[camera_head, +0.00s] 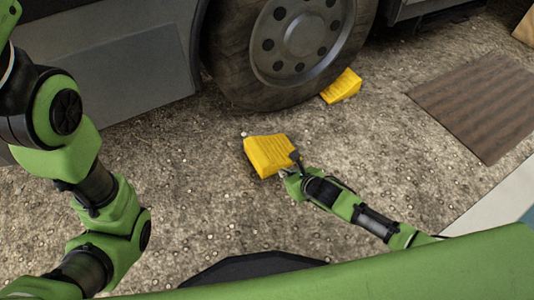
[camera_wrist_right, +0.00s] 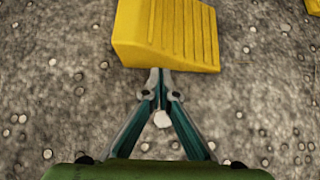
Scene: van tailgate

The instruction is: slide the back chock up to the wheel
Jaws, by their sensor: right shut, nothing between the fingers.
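A yellow ribbed chock (camera_head: 268,155) lies on the gravel in front of the wheel (camera_head: 290,45), with a clear gap between them. A second yellow chock (camera_head: 341,86) sits close against the wheel's right side. My right gripper (camera_head: 290,170) is at the near right side of the first chock. In the right wrist view, the right gripper (camera_wrist_right: 160,75) has its fingertips together at the lower edge of that chock (camera_wrist_right: 172,32); they touch it or nearly do. The fingers are shut with nothing between them. My left arm is at the left, and its gripper is out of view.
The grey vehicle side (camera_head: 110,60) rises behind, left of the wheel. A brown ribbed mat (camera_head: 485,105) lies at the right. The gravel between the first chock and the wheel is bare apart from small stones.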

